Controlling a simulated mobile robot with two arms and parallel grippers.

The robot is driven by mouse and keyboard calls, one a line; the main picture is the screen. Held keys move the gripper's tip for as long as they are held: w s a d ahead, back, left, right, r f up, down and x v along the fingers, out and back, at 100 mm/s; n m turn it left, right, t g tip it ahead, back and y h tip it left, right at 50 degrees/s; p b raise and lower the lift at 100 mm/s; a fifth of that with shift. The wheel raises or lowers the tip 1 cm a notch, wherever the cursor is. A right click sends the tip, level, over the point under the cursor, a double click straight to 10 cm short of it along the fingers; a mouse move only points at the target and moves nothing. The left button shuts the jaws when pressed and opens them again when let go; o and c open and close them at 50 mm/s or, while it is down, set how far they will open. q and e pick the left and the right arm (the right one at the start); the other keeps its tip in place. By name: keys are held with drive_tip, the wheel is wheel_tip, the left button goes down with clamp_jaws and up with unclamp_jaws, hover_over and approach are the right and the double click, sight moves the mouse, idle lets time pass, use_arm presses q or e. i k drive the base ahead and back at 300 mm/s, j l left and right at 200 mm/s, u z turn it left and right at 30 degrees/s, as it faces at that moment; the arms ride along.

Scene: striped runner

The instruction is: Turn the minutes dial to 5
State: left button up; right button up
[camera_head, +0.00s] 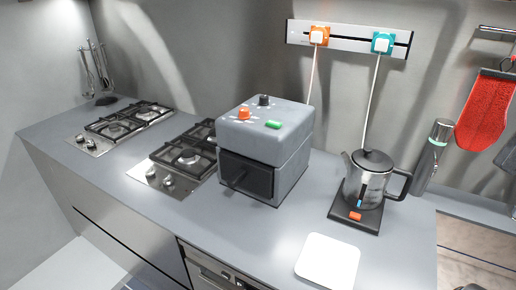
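A grey box-shaped appliance (290,172) stands on the counter in the middle of the head view. Its top carries an orange dial (244,114), a black dial (264,100) and a green button (273,125). White marks lie around the dials, but they are too small to read. I cannot tell which dial is the minutes dial or where either one points. A dark door with a handle (238,178) is on the front, and it looks shut. Neither of my grippers can be made out in this view.
Two gas hobs (128,122) (184,158) are left of the appliance. A kettle (366,182) on a dark base and a white board (328,262) are to the right. Cords hang from a wall socket rail (347,40). A small dark shape at the bottom right edge is unclear.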

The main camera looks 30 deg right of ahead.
sight(263, 99)
drive_tip(key=i+j+z, duration=0.15)
drive_tip(key=i+j, duration=0.2)
drive_tip(key=i+j+z, duration=0.1)
drive_tip(key=i+j, duration=0.25)
drive_tip(key=j, duration=0.15)
drive_tip(key=i+j+z, duration=0.15)
drive_tip(key=i+j, duration=0.2)
drive_tip(key=j, duration=0.1)
